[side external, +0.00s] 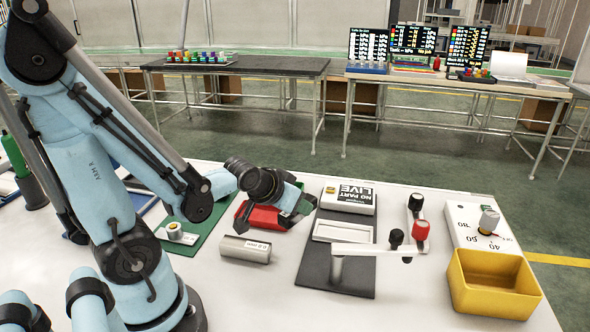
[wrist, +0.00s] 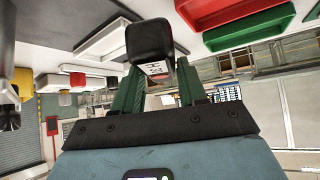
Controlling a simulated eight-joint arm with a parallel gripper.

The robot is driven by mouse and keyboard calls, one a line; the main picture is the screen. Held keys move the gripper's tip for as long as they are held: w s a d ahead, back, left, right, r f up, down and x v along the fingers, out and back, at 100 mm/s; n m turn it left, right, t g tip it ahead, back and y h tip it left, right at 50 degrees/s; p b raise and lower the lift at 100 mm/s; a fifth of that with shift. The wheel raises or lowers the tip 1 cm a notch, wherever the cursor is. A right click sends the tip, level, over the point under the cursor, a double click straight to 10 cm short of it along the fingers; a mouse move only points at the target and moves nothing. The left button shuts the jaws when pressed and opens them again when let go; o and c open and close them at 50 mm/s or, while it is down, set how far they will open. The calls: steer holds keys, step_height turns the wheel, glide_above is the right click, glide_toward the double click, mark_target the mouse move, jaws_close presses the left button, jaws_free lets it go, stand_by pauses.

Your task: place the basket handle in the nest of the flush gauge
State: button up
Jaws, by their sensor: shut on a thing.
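My gripper (side external: 297,207) is above the red tray in the side view, pointing right. In the wrist view its green fingers (wrist: 155,85) are shut on a black block-like piece with a white label, which I take as the basket handle (wrist: 150,42). In the side view I cannot make out the held piece clearly. To the right is a dark base plate (side external: 352,282) with a white rectangular frame (side external: 343,230), seemingly the flush gauge and its nest. The frame looks empty. My gripper is left of it, apart from it.
A red tray (side external: 262,219) lies below my gripper, and a silver cylinder (side external: 245,249) in front. A sign box (side external: 347,197) stands behind the frame. A lever arm with red (side external: 421,230) and black knobs stands right, then a yellow bin (side external: 492,283).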

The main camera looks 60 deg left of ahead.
steer(key=m+h, duration=0.1)
steer(key=w+d+m+h, duration=0.1)
steer(key=w+m+h, duration=0.1)
steer(key=shift+w+d+r+m, duration=0.15)
steer(key=shift+d+r+m, duration=0.1)
steer(key=shift+r+m, duration=0.15)
steer(key=w+d+r+m+h, duration=0.1)
steer(key=w+m+h, duration=0.1)
steer(key=w+d+r+m+g+h, duration=0.1)
steer(key=m+h, duration=0.1)
steer(key=m, duration=0.1)
steer(key=w+d+r+m+h, duration=0.1)
steer(key=w+m, duration=0.1)
steer(key=m, duration=0.1)
steer(key=shift+w+d+r+g+h, duration=0.15)
steer(key=shift+w+r+g+h, duration=0.2)
steer(key=shift+r+g+h, duration=0.05)
jaws_close()
steer(key=shift+m+h, duration=0.3)
steer(key=shift+m, duration=0.2)
steer(key=shift+w+d+f, duration=0.1)
steer(key=shift+w+f, duration=0.1)
steer(key=shift+f, duration=2.1)
steer(key=shift+w+d+f, duration=0.1)
steer(key=shift+w+f, duration=0.1)
steer(key=shift+f, duration=2.1)
steer(key=o, duration=1.1)
jaws_free()
steer(key=shift+a+r, duration=0.1)
